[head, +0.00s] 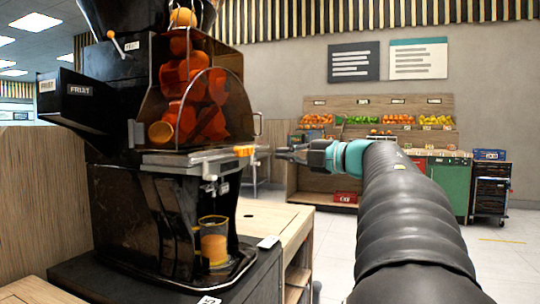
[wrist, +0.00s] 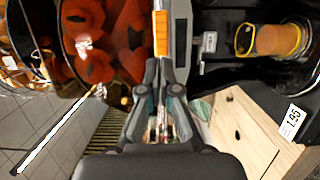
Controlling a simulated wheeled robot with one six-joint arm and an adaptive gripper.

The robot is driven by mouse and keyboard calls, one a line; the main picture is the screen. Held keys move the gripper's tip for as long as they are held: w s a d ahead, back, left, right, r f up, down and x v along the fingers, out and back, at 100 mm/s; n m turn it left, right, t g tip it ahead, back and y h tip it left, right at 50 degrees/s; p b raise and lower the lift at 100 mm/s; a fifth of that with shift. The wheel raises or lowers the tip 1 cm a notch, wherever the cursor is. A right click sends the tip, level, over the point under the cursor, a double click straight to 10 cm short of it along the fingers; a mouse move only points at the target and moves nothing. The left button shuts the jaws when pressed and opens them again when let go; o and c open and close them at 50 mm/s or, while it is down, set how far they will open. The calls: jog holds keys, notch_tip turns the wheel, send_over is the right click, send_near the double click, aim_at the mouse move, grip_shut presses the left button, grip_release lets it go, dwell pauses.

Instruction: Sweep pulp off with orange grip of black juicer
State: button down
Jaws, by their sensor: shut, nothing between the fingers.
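The black juicer (head: 125,130) stands at the left of the head view, with oranges behind its clear cover. Its orange grip (head: 244,150) sticks out at the right end of the metal tray (head: 190,156) under the cover. In the wrist view the orange grip (wrist: 160,33) lies straight ahead of the fingertips. My gripper (head: 281,153) is just right of the grip at about its height, with a small gap visible. In the wrist view my gripper (wrist: 163,65) is shut and empty. I cannot make out any pulp clearly.
A glass of orange juice (head: 214,243) stands in the juicer's lower bay. A wooden counter (head: 270,220) with a price tag is below my gripper. Fruit shelves (head: 385,125) stand far behind, with open floor before them.

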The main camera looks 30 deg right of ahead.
aim_at(248, 151)
jog(key=c, duration=1.8)
grip_release()
jog(key=shift+s+d, duration=0.15)
jog(key=shift+s, duration=0.2)
jog(key=o, duration=0.4)
jog(key=shift+s+f+b, duration=0.15)
jog(key=shift+f+b, duration=0.05)
jog(key=shift+b, duration=0.2)
jog(key=o, duration=0.4)
jog(key=shift+s+a+f+h+b, duration=0.15)
jog(key=shift+a+f+h+b, duration=0.15)
jog(key=shift+b, duration=0.6)
jog(key=shift+o, duration=0.2)
jog(key=shift+m+t+h, duration=0.5)
jog(key=shift+m+h, duration=0.3)
jog(key=shift+h, duration=0.1)
jog(key=x, duration=0.4)
jog(key=b+x, duration=0.1)
jog(key=x, duration=0.4)
jog(key=a+b+x, duration=0.1)
jog(key=x, duration=0.3)
jog(key=shift+a+r, duration=0.15)
jog(key=shift+r, duration=0.25)
grip_shut()
